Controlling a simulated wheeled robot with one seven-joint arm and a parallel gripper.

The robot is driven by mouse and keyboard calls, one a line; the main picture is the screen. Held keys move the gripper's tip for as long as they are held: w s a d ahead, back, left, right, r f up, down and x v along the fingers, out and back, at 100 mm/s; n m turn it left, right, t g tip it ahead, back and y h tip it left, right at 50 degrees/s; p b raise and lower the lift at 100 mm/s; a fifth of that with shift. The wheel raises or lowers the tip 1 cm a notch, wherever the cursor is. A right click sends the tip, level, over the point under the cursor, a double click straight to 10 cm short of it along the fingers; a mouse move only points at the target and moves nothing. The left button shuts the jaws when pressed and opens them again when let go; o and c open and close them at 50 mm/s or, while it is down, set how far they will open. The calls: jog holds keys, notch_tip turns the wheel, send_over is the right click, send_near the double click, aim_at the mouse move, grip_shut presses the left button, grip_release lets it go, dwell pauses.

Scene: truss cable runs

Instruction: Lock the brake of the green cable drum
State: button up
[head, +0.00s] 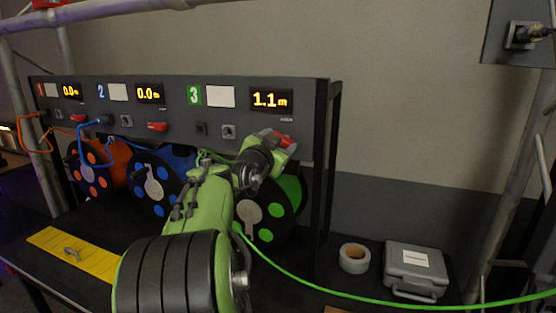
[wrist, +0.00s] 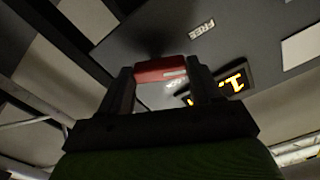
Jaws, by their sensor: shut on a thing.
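The green cable drum (head: 287,190) sits in the third bay of the rack, partly hidden behind my arm. Its green cable (head: 330,289) runs out to the right. The red brake lever (head: 285,140) is on the panel above the drum, at the right. My gripper (head: 272,139) is at the panel, shut on the lever. In the wrist view the red lever (wrist: 160,71) lies between the two fingers of my gripper (wrist: 162,88). The lever's exact angle is hard to tell.
The third display (head: 271,99) reads 1.1 m. Orange (head: 88,178) and blue (head: 150,185) drums stand left, with red levers above them. A tape roll (head: 354,258) and grey case (head: 414,269) lie right of the rack. A yellow plate (head: 85,262) lies front left.

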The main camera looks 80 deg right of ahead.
jog(key=m+b, duration=0.8)
jog(key=m, duration=0.4)
jog(key=shift+s+m+b, duration=0.15)
jog(key=shift+m+b, duration=0.2)
jog(key=shift+m, duration=0.05)
dwell(0.4)
jog(key=o, duration=1.1)
jog(key=shift+c, duration=0.2)
jog(key=w+a+b, duration=0.1)
jog(key=a, duration=1.4)
jog(key=shift+w+a+b, duration=0.2)
jog(key=shift+a+b, duration=0.1)
jog(key=shift+a, duration=0.1)
